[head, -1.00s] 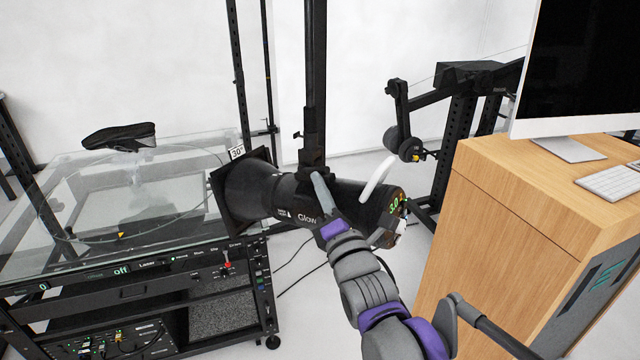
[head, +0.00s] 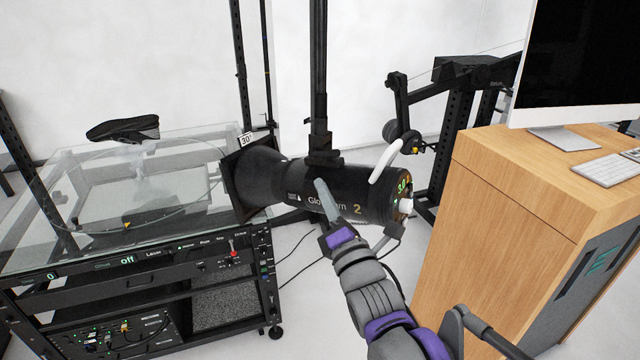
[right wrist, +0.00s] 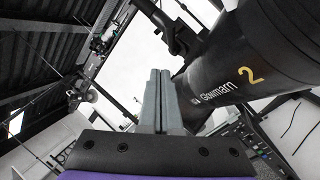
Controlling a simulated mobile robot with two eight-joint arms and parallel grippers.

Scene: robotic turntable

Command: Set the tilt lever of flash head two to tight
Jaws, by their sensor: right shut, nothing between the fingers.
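Flash head two (head: 352,200) is a black cylinder marked "2", with a lit display and a pale knob at its right end. It hangs from a black vertical post (head: 318,80) by a dark bracket (head: 324,158). In the right wrist view the shut fingers (right wrist: 160,90) point up beside the flash head (right wrist: 235,80). I cannot make out the tilt lever clearly. My left gripper is out of view.
A wooden desk (head: 500,220) with a monitor stands at the right. A black stand (head: 455,120) is behind.

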